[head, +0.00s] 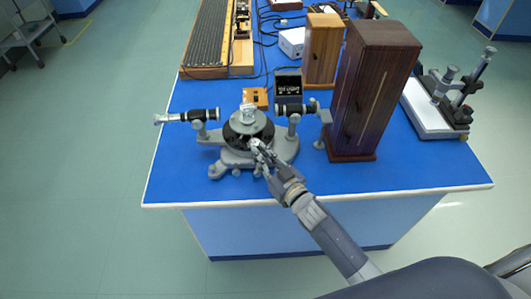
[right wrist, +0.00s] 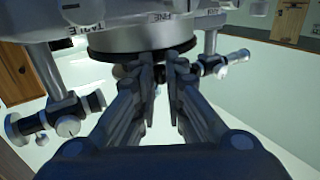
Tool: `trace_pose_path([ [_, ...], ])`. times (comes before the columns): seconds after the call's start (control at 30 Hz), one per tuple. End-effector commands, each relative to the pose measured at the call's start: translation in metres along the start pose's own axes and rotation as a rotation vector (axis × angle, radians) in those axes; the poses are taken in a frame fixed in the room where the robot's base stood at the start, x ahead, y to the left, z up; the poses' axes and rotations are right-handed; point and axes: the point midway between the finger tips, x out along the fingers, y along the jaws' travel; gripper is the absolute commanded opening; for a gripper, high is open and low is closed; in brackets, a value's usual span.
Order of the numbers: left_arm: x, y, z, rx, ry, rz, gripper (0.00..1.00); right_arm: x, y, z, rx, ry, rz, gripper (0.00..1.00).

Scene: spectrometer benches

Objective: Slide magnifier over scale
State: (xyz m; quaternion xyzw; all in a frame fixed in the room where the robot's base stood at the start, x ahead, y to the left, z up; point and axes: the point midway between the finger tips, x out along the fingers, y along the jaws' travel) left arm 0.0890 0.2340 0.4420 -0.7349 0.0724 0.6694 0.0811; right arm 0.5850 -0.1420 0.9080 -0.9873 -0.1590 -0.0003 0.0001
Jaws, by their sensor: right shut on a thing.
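The spectrometer (head: 270,156) stands on the blue bench, with a grey round table above a dark circular scale (head: 232,136). My right gripper (head: 258,148) reaches in from the lower right to the front of this scale. In the right wrist view its two fingers (right wrist: 164,65) meet the dark rim of the scale (right wrist: 112,56) with a narrow gap between them. They are shut on a small part there, apparently the magnifier, mostly hidden by the fingers. The scale's marks are too small to read. My left gripper is not in view.
A telescope tube (head: 187,116) sticks out left of the spectrometer and a dark tube (head: 294,108) right. A tall wooden box (head: 372,92) stands close on the right, with a lamp unit (head: 288,82) behind. The bench front (head: 330,185) is clear.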

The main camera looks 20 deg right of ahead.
Motion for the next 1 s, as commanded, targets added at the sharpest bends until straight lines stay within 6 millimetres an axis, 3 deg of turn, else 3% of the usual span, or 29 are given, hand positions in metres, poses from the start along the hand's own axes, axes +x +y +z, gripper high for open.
trace_pose_path([
  [0.03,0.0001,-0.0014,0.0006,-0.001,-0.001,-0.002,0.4,0.0004,-0.01,0.0008,0.007,0.002,-0.014,0.0],
  [0.43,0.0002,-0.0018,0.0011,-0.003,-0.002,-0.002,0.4,0.0007,-0.0117,0.0003,0.01,0.005,-0.015,0.0],
  [0.47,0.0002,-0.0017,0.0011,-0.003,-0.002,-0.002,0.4,0.0007,-0.0118,0.0003,0.01,0.005,-0.015,0.18],
  [0.53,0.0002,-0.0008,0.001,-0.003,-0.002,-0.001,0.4,0.0007,-0.0118,0.0002,0.01,0.005,-0.015,0.32],
  [1.0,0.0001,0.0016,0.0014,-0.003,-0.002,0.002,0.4,0.0009,-0.0093,-0.0004,0.007,0.005,-0.013,0.32],
])
